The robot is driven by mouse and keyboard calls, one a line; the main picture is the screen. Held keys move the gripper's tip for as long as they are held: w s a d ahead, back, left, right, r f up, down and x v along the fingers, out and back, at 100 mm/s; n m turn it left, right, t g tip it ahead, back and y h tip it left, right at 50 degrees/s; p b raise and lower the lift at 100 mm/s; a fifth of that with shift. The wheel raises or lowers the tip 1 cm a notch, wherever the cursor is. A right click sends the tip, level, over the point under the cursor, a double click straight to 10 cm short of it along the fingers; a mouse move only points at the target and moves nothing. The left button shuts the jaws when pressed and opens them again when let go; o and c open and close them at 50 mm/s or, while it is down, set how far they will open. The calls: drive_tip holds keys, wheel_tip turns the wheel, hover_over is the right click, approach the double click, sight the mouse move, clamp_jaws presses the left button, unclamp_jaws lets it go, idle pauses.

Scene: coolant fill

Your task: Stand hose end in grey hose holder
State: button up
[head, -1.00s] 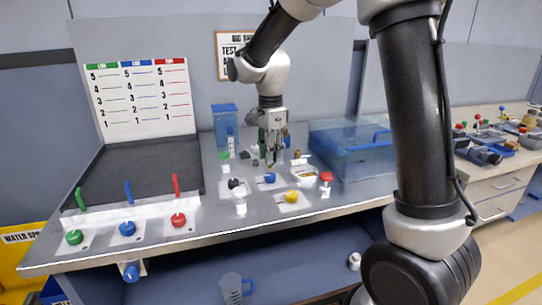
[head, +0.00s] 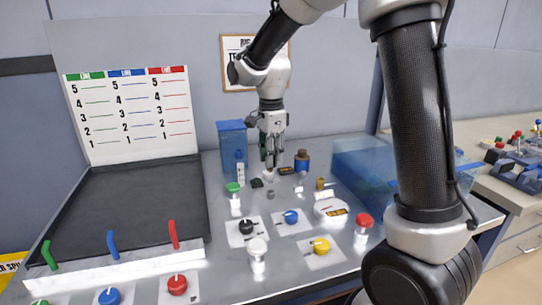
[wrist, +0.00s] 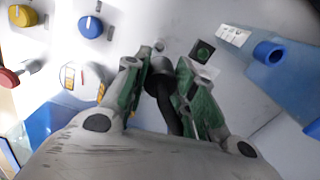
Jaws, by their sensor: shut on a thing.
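My gripper (head: 272,160) points down over the back of the grey bench. In the wrist view its green-padded fingers (wrist: 164,82) are closed around a black hose (wrist: 168,108). The hose has a dark grey round end (wrist: 160,66) between the fingertips. A small grey round piece (wrist: 158,45) on the bench, just beyond the fingertips, looks like the grey hose holder; it also shows in the head view (head: 270,194). The hose end is apart from it in the wrist view. The exact height of the hose end above the bench cannot be told.
A black block with a green centre (wrist: 203,52) sits close to the fingers. A blue box (head: 232,140) stands behind left, a clear blue tank (head: 365,170) at right. Knobs, including a blue one (head: 291,217), and capped bottles such as the green-capped one (head: 234,198) crowd the front.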

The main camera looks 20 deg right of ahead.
drive_tip(key=shift+f, duration=0.1)
drive_tip(key=shift+f, duration=2.8)
drive_tip(key=shift+f, duration=1.5)
drive_tip(key=o, duration=0.9)
wheel_tip(320, 180, up, 12)
